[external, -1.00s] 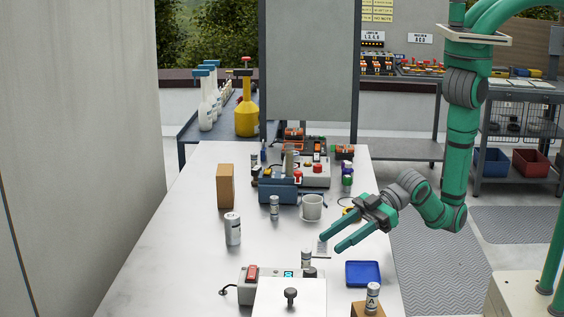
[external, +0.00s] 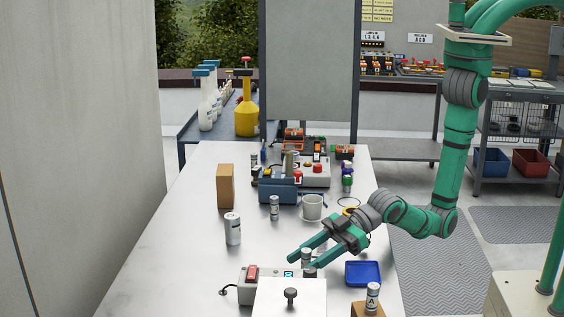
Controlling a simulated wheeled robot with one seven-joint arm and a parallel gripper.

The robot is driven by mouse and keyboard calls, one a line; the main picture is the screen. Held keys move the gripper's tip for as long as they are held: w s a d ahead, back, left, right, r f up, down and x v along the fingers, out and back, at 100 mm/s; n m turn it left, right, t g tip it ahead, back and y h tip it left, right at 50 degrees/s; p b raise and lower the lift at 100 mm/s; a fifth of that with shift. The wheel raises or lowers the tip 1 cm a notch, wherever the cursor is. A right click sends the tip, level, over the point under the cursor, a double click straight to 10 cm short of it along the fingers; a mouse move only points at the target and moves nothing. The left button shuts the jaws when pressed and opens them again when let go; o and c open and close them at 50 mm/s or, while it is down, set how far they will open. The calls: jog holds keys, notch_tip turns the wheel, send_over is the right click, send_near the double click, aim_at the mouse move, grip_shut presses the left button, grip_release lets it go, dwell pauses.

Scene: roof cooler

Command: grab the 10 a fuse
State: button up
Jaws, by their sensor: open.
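Several silver cylinders that look like fuses are on the table; their ratings are too small to read, so I cannot tell which is the 10 A fuse. One cylinder (external: 306,255) stands at the back of the grey control box and shows between my gripper's fingers. My gripper (external: 300,262) is open, with its fingers pointing left and down. I cannot tell whether they touch the cylinder. A larger cylinder (external: 233,229) and a small one (external: 274,208) stand upright further left. Another cylinder (external: 372,296) marked A stands on a brown block at the front right.
The control box (external: 249,286) has a red switch and a white panel (external: 291,298) with a black knob in front. A blue tray (external: 363,273) lies right of it. A white cup (external: 312,206) and a brown block (external: 225,186) stand behind. The table's left side is clear.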

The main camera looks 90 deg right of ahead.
grip_shut()
